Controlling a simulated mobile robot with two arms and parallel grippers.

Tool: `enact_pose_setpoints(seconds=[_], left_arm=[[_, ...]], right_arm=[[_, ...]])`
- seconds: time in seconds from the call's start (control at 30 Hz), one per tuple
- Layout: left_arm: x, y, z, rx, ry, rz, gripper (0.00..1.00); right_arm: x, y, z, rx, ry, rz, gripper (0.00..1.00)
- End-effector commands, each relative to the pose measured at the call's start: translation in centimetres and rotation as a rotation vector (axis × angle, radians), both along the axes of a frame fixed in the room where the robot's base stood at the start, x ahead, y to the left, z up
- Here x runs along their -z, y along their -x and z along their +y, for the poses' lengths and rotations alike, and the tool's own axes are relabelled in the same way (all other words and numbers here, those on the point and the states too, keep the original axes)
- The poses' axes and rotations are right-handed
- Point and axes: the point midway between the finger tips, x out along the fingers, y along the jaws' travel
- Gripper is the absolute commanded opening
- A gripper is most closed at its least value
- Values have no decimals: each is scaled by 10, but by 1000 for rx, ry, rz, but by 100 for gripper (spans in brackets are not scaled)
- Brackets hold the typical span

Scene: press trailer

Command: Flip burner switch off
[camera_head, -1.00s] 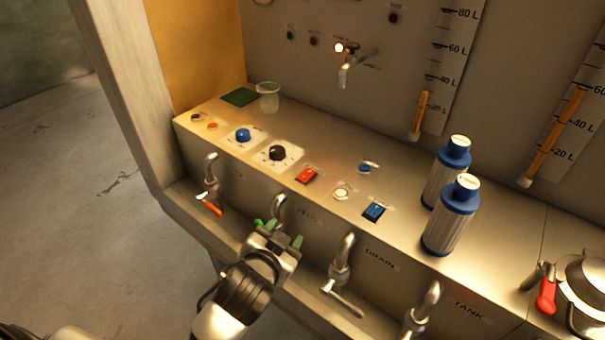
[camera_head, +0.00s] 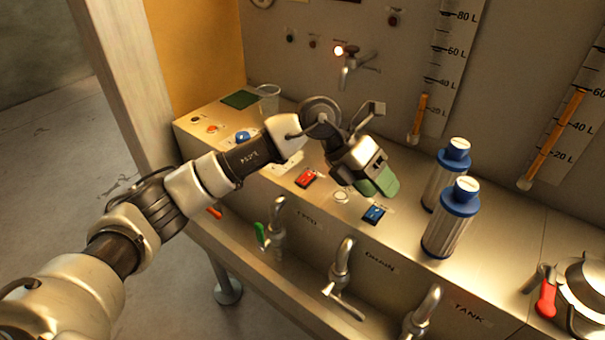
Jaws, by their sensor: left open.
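A red rocker switch (camera_head: 307,177) and a blue rocker switch (camera_head: 374,214) sit on the sloping metal counter; their labels are too small to read, so I cannot tell which one is the burner switch. My left gripper (camera_head: 379,187) reaches in from the left, with green fingertips pointing down. It is open and appears empty, above the counter close to the blue switch and right of the red one. The gap between its fingers is hard to see from this side. My right gripper is out of view.
Two blue-capped bottles (camera_head: 451,218) stand right of the gripper. Taps (camera_head: 341,268) line the front. A lamp (camera_head: 338,50) glows on the back wall.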

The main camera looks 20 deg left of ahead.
Motion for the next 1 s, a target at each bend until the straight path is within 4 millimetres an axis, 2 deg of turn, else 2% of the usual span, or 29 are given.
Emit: enact_pose_setpoints(seconds=[0.03, 0.2, 0.33, 0.47, 0.57, 1.0], left_arm=[[-4, -15, 25, -12, -151, -24, 51], [-21, -43, 105, -95, -579, -25, 51], [-39, -51, 143, -158, -759, -5, 51], [-43, -52, 157, -184, -824, 8, 51], [-34, -52, 158, -184, -829, 12, 51], [43, -51, 157, -181, -823, 11, 51]], right_arm=[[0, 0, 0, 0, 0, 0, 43], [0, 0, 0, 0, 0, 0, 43], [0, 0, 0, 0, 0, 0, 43], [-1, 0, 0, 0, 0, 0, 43], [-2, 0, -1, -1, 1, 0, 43], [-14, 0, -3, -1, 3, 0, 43]])
